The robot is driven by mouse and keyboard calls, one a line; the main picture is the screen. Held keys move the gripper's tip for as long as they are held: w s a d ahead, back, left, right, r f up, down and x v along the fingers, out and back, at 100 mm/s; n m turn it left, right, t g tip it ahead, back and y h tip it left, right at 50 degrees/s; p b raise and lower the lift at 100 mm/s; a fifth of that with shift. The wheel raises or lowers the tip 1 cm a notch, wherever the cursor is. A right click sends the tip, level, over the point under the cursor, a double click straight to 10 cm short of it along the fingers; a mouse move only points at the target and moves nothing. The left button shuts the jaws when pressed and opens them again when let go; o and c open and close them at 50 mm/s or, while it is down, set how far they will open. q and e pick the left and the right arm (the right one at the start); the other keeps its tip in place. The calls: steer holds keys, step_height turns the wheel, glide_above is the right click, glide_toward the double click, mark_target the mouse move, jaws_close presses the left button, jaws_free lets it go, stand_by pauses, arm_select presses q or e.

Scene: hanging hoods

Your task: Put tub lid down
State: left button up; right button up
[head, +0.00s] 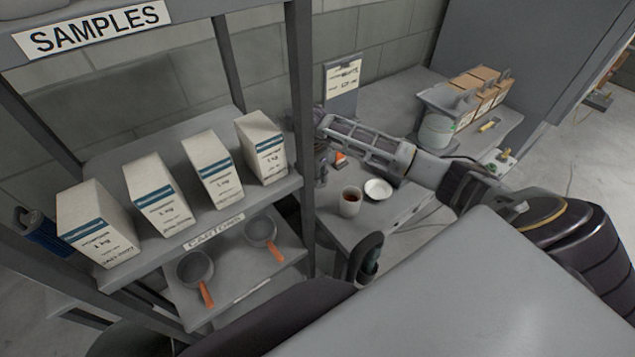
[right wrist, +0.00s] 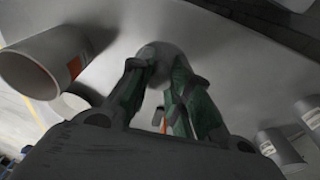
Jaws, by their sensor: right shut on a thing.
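My right gripper (head: 322,160) reaches over the small table beside the shelf post. In the right wrist view its fingers (right wrist: 160,75) close on a pale rounded thing (right wrist: 160,54), which looks like the tub lid, mostly hidden by the fingers. In the head view the held thing is too small to make out.
The table (head: 395,213) has bare room in front of the white round thing. A shelf rack (head: 303,120) with cartons and two orange-handled pans stands close on the left.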

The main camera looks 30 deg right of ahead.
arm_select(q)
steer(key=shift+d, duration=0.15)
arm_select(e)
steer(key=shift+f, duration=1.85)
arm_select(q)
steer(key=shift+d+r, duration=0.2)
steer(key=shift+s+a+f, duration=0.1)
steer(key=shift+f, duration=0.05)
arm_select(e)
steer(key=shift+f, duration=0.15)
steer(key=o, duration=0.6)
arm_select(q)
steer(key=shift+a, duration=0.55)
arm_select(e)
steer(key=shift+o, duration=0.8)
arm_select(q)
steer(key=shift+d, duration=0.1)
